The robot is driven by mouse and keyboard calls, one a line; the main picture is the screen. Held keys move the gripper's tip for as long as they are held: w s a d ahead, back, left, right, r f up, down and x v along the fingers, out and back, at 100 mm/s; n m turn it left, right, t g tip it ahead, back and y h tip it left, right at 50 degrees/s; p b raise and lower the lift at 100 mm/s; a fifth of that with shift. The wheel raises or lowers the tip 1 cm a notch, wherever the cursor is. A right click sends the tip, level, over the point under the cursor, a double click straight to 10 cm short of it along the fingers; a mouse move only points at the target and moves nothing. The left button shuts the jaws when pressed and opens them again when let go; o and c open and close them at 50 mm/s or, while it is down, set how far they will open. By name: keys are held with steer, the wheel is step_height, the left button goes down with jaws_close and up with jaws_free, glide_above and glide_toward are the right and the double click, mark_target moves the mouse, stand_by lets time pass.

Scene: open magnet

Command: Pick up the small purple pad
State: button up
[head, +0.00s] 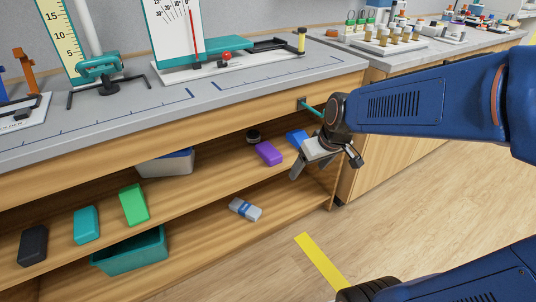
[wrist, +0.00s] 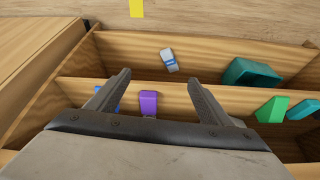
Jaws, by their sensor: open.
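The small purple pad (head: 269,153) lies on the upper shelf of the open wooden cabinet, left of my gripper in the head view. It also shows in the wrist view (wrist: 148,103), between my two fingers in the picture and beyond them. My gripper (head: 322,165) is open and empty, just outside the front of the shelf near the cabinet's right end. In the wrist view its fingers (wrist: 158,80) stand wide apart, with nothing between their tips. A blue pad (head: 296,138) lies right of the purple pad, partly hidden by my gripper.
A dark round object (head: 253,136) sits behind the purple pad. Green (head: 134,204), teal (head: 87,225) and black (head: 33,245) pads lie farther left on that shelf. A grey-blue pack (head: 245,209) and a teal bin (head: 132,252) are below. The counter (head: 225,98) overhangs the shelf.

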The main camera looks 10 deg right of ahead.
steer(key=w+f+n, duration=0.1)
steer(key=w+f, duration=0.8)
steer(key=w, duration=0.1)
glide_above(276, 156)
steer(key=s, duration=0.3)
steer(key=shift+w+d+r, duration=0.15)
steer(key=shift+d+r, duration=0.15)
steer(key=shift+d, duration=0.05)
steer(key=shift+x, duration=2.6)
steer(key=shift+a, duration=0.1)
steer(key=shift+c, duration=0.5)
steer(key=c, duration=1)
